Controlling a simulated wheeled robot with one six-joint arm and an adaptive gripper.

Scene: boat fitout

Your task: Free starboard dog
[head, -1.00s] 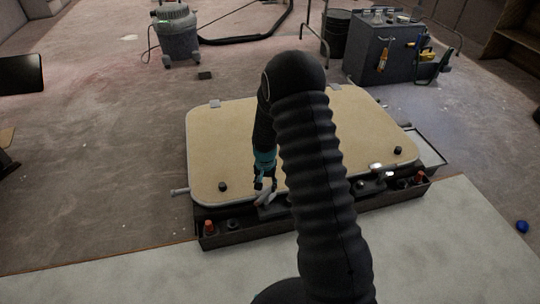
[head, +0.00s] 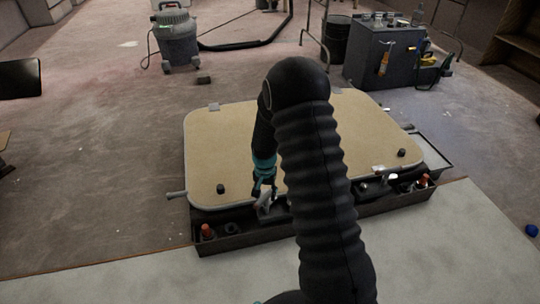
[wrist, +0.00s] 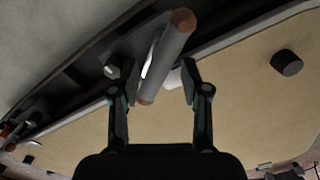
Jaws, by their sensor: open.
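A tan hatch panel (head: 225,140) with rounded corners and a pale rim lies on a dark frame (head: 240,241). My gripper (head: 264,190) is low at the panel's near edge. A grey dog lever (head: 264,203) is there; in the wrist view the lever (wrist: 169,48) is a tilted round bar with reddish-brown ends. My gripper's open fingers (wrist: 155,80) are on either side of its lower end, with gaps visible; I cannot tell the depth. Another grey fitting (head: 378,168) sits near the panel's right front corner. Which is starboard is not marked. My arm hides the middle of the near edge.
Black knobs (head: 220,189) stand on the panel, and orange-topped fittings (head: 207,231) on the frame. A pale floor sheet (head: 440,250) lies in front. A vacuum (head: 175,38) and a grey cabinet (head: 375,55) stand behind. Floor at left is mostly clear.

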